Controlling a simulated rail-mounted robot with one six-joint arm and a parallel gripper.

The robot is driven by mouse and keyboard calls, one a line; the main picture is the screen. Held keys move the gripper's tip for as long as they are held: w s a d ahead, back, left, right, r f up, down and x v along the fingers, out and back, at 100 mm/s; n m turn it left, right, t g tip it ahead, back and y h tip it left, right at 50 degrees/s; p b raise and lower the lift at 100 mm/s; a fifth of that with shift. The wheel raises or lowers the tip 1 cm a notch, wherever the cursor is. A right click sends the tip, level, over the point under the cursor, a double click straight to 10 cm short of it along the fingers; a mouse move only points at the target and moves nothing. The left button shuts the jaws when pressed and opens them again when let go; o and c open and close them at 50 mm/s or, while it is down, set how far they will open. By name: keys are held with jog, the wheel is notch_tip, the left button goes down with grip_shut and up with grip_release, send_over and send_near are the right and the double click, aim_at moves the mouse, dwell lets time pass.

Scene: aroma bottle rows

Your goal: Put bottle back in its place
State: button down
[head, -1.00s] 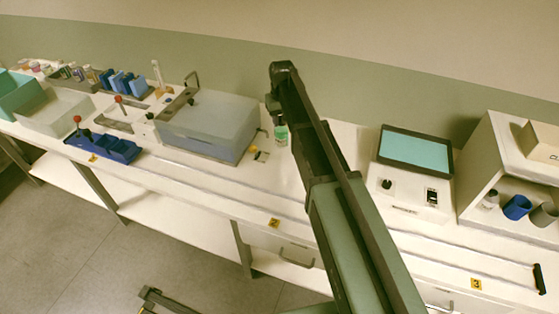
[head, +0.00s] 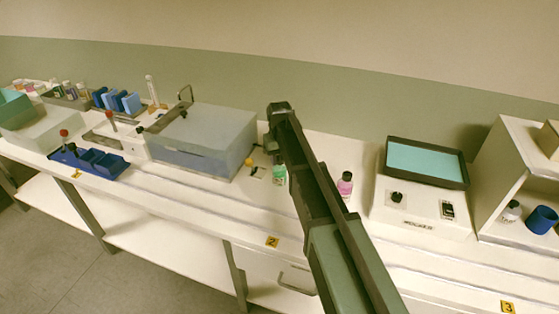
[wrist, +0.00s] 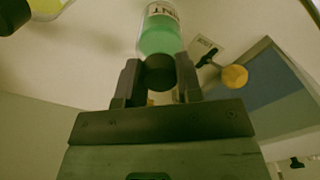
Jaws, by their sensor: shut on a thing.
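A bottle of green liquid (head: 280,175) hangs below my gripper (head: 277,150), right of the grey-lidded box. In the wrist view the green bottle (wrist: 160,32) shows a white label ending in "NT". Its black cap sits between the two fingers of my gripper (wrist: 160,82), which is shut on it. The bottle looks upright, at or just above the bench top; I cannot tell if it touches. A pink bottle with a dark cap (head: 345,184) stands on the bench right of my arm. A yellowish bottle (wrist: 46,8) is partly cut off in the wrist view.
The grey-lidded box (head: 205,140) stands left of the bottle, with a yellow knob (wrist: 234,76) beside it. A device with a teal top (head: 425,165) and a white shelf (head: 500,160) stand to the right. The front bench strip is clear.

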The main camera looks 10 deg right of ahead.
jog(key=c, duration=0.8)
grip_release()
notch_tip(320, 180, up, 13)
jog(key=p, duration=1.3)
jog(key=shift+m, duration=0.7)
jog(key=s, duration=2.8)
jog(key=shift+s+f+b, duration=0.1)
jog(key=shift+f+b, duration=0.2)
jog(key=shift+f, duration=0.1)
